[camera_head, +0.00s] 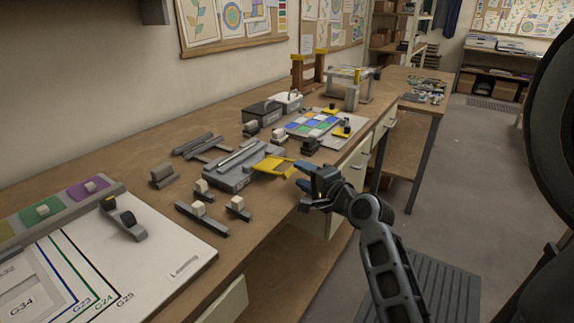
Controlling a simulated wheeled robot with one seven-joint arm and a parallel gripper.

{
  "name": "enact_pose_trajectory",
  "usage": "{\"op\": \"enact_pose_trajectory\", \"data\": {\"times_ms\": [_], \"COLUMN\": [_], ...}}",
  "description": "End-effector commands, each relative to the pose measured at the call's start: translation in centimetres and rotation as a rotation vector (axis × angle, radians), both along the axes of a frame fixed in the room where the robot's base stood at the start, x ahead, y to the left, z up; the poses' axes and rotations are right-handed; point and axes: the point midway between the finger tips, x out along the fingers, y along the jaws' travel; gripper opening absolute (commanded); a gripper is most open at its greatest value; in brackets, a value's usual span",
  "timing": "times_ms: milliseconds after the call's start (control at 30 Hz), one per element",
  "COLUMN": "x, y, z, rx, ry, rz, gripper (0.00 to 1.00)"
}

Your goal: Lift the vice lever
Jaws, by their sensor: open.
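The vice (226,181) is a low grey block with a metal bar along its top, near the middle of the bench. Its yellow lever (273,163) is a looped handle that sticks out from the vice's right side, lying low toward the bench's front edge. My gripper (299,176) is open and empty, just right of the lever's outer end. Its fingers look close to the yellow bar. I cannot tell from this one view whether they touch it or whether the bar lies between them.
Behind my gripper are a coloured glass panel (312,124) and a dark box (261,112). A white template board (160,265) fills the near left.

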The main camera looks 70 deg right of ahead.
Motion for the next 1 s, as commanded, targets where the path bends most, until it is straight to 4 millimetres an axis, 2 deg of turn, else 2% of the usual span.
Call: {"op": "enact_pose_trajectory", "data": {"times_ms": [400,800,1000], "x": [4.6,5.3,5.3], "y": [-3.6,-4.1,-4.0], "z": [-0.6,-0.9,-0.9], "rx": [-0.002,-0.002,-0.002], "ry": [0.0,0.001,0.001], "rz": [-0.002,-0.001,-0.001], "gripper": [0.44,0.44,0.26]}}
